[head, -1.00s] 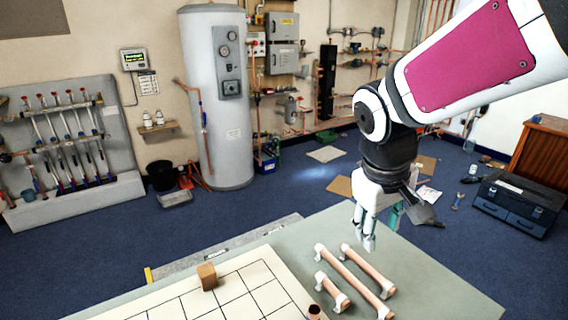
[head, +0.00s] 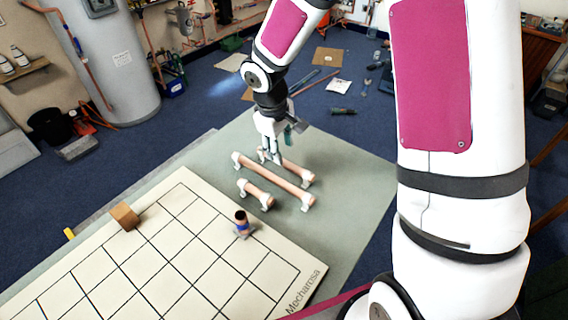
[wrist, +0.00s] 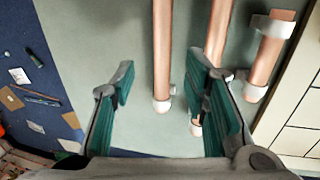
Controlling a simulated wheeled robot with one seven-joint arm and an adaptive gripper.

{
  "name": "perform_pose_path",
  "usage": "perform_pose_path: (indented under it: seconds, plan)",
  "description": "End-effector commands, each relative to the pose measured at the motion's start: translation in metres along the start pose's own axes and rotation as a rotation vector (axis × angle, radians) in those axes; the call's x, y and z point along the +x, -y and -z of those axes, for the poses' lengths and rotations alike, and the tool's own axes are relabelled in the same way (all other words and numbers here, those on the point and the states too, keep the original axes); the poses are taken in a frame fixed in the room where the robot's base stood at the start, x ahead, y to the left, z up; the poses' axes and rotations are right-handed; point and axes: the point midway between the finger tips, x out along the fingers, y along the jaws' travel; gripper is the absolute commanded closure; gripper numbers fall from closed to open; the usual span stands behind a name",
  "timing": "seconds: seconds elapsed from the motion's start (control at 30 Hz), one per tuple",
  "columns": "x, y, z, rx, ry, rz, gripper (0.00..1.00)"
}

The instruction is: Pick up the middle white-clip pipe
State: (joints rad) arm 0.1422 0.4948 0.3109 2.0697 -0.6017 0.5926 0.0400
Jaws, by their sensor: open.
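Three copper pipes with white clips at their ends lie side by side on the grey-green table. The long pipe (head: 272,181) lies between the other two; in the wrist view (wrist: 218,35) my right finger partly covers it. The mid-length pipe (head: 293,168) is on the far side; it shows in the wrist view (wrist: 162,50). The short pipe (head: 258,194) is nearest the board and is at right in the wrist view (wrist: 268,58). My gripper (head: 272,157) is open and empty, pointing down near the mid-length pipe. In the wrist view (wrist: 162,78) that pipe shows between my fingers.
A white gridded board (head: 170,255) covers the table's near left. The table's far right (head: 350,165) is bare. Tools and cardboard lie on the blue floor beyond.

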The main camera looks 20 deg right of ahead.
Motion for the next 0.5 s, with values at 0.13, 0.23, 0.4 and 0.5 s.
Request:
perform_pose_path:
  seconds: [0.13, 0.23, 0.4, 0.5]
  plan:
    - [0.017, 0.0, 0.0, 0.0, 0.0, 0.0, 0.59]
    - [0.022, 0.0, 0.0, 0.001, 0.0, 0.001, 0.59]
    - [0.041, 0.002, -0.001, -0.001, 0.003, 0.002, 0.59]
    - [0.056, 0.003, -0.002, -0.002, 0.002, 0.002, 0.59]
